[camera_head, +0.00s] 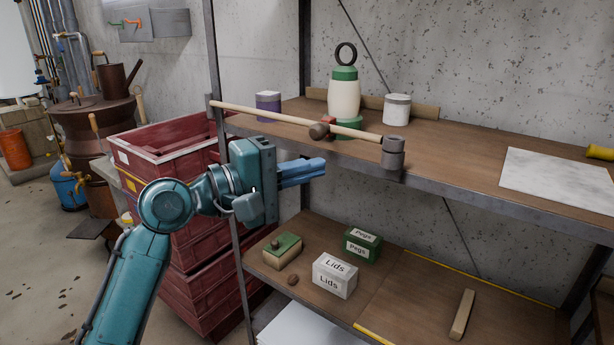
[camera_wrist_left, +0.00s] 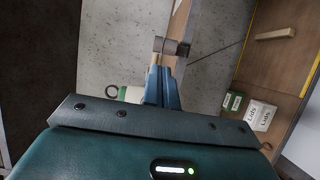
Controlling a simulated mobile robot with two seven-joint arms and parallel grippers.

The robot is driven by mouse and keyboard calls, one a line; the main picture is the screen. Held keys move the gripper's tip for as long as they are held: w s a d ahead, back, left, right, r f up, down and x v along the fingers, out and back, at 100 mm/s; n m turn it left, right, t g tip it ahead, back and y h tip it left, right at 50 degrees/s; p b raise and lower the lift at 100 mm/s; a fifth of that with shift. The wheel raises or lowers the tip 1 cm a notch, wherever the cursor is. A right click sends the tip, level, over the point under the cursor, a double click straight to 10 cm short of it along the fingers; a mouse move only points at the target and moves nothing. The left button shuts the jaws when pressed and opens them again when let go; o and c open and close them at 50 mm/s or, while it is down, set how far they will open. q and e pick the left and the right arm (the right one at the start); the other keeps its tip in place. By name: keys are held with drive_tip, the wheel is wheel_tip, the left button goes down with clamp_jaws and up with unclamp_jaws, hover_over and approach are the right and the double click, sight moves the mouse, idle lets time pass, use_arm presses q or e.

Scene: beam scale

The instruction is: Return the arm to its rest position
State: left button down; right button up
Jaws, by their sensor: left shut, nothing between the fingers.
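My left gripper (camera_head: 303,171) is shut and empty. It is in front of the shelf rack, just below the upper shelf's front edge, with its blue fingers pointing right. In the left wrist view the closed fingers (camera_wrist_left: 163,88) point up the picture, towards a grey cylinder (camera_wrist_left: 171,46). The beam scale's wooden beam (camera_head: 270,117) lies above the gripper on the upper shelf, tilted down to the right. A grey cylindrical weight (camera_head: 392,155) is at its right end, and a brown round piece (camera_head: 318,131) is near its middle. My right gripper is not in view.
The lower shelf holds a Lids box (camera_head: 334,276), a Pegs box (camera_head: 361,245) and a wooden block (camera_head: 462,314). Red crates (camera_head: 165,140) stand left, behind my arm.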

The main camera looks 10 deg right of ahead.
use_arm(q)
drive_tip(key=s+a+f+t+y, duration=0.1)
drive_tip(key=a+f+t+y, duration=0.45)
drive_tip(key=f, duration=0.95)
drive_tip(key=s+a+f+t+y, duration=0.1)
drive_tip(key=a+f+y, duration=0.2)
drive_tip(key=a+f, duration=0.8)
drive_tip(key=s+a+f+m+y, duration=0.2)
drive_tip(key=s+a+f+m, duration=0.1)
drive_tip(key=s+f, duration=0.5)
drive_tip(key=s+a+f+m+y, duration=0.3)
drive_tip(key=s+a+f, duration=0.2)
drive_tip(key=s+f, duration=0.4)
drive_tip(key=shift+s+a+f+g+y, duration=0.25)
drive_tip(key=shift+a+f+g+y, duration=0.1)
drive_tip(key=shift+f, duration=0.05)
